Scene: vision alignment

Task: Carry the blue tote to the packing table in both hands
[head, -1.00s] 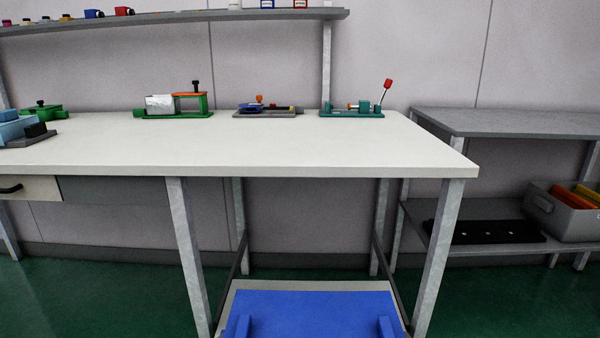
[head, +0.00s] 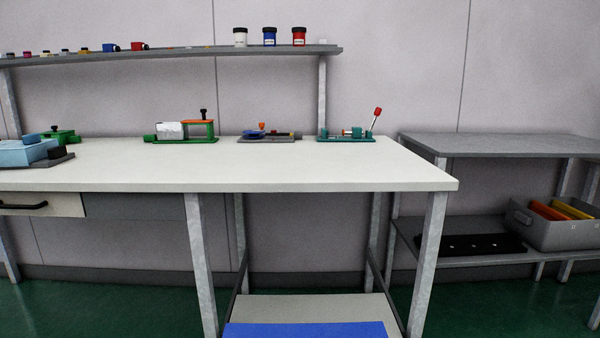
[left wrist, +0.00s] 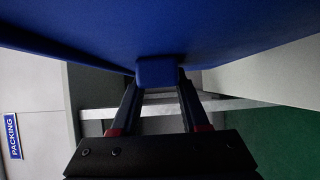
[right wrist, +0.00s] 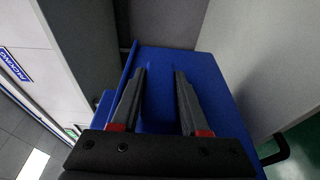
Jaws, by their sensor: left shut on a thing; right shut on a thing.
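The blue tote (head: 305,330) shows at the bottom edge of the head view, in front of a white-topped table (head: 300,172). Only a strip of its far part is visible. In the left wrist view the tote (left wrist: 160,35) fills the top, and my left gripper (left wrist: 158,82) is shut on a small blue block-like handle under it. In the right wrist view my right gripper (right wrist: 160,75) has its fingers on either side of a blue part of the tote (right wrist: 210,75), shut on it. Neither gripper shows in the head view. I cannot tell which table is the packing table.
Several fixtures, such as a green clamp (head: 185,133), stand along the table's back. A shelf (head: 180,54) with jars hangs above. A grey rack (head: 500,146) with a grey bin (head: 550,225) stands right. A PACKING sign (left wrist: 12,136) shows in the left wrist view. The table's front is clear.

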